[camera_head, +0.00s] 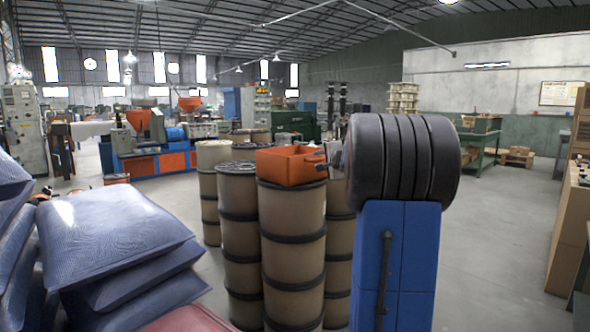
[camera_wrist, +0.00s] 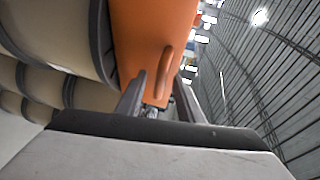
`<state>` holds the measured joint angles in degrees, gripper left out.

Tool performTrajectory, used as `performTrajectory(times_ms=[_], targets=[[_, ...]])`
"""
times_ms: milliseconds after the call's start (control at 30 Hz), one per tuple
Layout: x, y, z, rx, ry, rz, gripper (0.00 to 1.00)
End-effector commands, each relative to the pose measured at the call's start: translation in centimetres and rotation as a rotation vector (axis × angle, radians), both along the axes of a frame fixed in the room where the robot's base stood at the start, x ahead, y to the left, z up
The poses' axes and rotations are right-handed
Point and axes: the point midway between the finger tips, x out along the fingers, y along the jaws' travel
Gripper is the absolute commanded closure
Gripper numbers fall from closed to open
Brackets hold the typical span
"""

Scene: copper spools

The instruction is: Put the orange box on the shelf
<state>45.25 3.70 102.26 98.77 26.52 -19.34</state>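The orange box (camera_head: 284,167) is an open-topped tray with a handle on its right side. It sits on top of a tall stack of tan, black-rimmed spools (camera_head: 292,217) in the head view. In the wrist view the box's orange wall (camera_wrist: 143,35) fills the upper middle, with its handle (camera_wrist: 164,72) near the fingers. My gripper (camera_head: 326,160) is at the box's right side, by the handle. In the wrist view my gripper (camera_wrist: 160,98) has its fingers apart, one on each side of the handle's near end. I cannot pick out the shelf with certainty.
More spool stacks (camera_head: 238,215) stand close around the box's stack. Blue-grey sacks (camera_head: 115,235) are piled at the left front. A brown boxy stack (camera_head: 570,230) stands at the right edge. A green workbench (camera_head: 482,140) is behind. The floor (camera_head: 500,230) at right is clear.

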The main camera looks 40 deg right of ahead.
Motion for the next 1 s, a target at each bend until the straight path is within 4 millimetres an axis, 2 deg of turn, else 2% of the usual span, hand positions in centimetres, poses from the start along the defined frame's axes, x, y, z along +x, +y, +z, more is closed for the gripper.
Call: performTrajectory(times_ms=[67, 200, 233, 667, 1000], targets=[[0.0, 0.0, 0.0, 0.000, 0.000, 0.000, 0.66], [0.0, 0.0, 0.0, 0.000, 0.000, 0.000, 0.97], [0.0, 0.0, 0.0, 0.000, 0.000, 0.000, 1.00], [0.0, 0.0, 0.5, -0.002, -0.002, 0.000, 1.00], [0.0, 0.1, 3.8, -0.003, -0.003, 0.001, 1.00]])
